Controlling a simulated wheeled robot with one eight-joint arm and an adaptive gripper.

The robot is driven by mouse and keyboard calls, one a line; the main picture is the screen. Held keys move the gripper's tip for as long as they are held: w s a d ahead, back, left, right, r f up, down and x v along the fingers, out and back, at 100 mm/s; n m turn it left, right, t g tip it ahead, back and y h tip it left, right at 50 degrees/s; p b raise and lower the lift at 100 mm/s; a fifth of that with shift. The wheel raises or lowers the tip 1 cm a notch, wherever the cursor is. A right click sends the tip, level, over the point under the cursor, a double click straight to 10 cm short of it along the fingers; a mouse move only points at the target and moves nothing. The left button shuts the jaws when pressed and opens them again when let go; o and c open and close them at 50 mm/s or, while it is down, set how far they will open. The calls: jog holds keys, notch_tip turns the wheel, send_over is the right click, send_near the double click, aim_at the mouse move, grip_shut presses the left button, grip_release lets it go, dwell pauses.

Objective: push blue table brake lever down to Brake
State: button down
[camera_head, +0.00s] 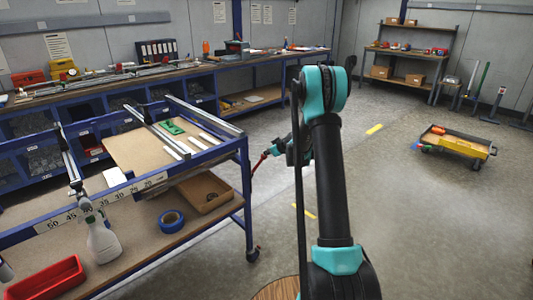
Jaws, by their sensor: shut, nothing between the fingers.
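The blue table (244,190) stands at the left, with a wooden top, a lower shelf and blue legs. A small dark caster (253,256) is under its near right leg. I cannot make out the brake lever or any Brake marking. My gripper (257,165) is small and partly hidden behind my arm. Its slim reddish end is shut and empty, pointing left and down beside the table's right side, at about the height between the top and lower shelf. I cannot tell whether it touches the table.
A spray bottle (102,238), blue tape roll (171,221), cardboard box (206,192) and red bin (47,278) are on the lower shelf. A yellow cart (466,146) stands at the right. The floor between it and the table is mostly clear.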

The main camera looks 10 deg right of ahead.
jog(key=shift+w+d+f, duration=0.15)
jog(key=shift+f, duration=0.05)
jog(key=w+d+f+m+g+y, duration=0.2)
jog(key=f+m+y, duration=0.3)
jog(key=f, duration=1)
jog(key=shift+d+f+g, duration=0.3)
jog(key=shift+d+g, duration=0.2)
jog(key=shift+g, duration=0.2)
jog(key=shift+w, duration=0.1)
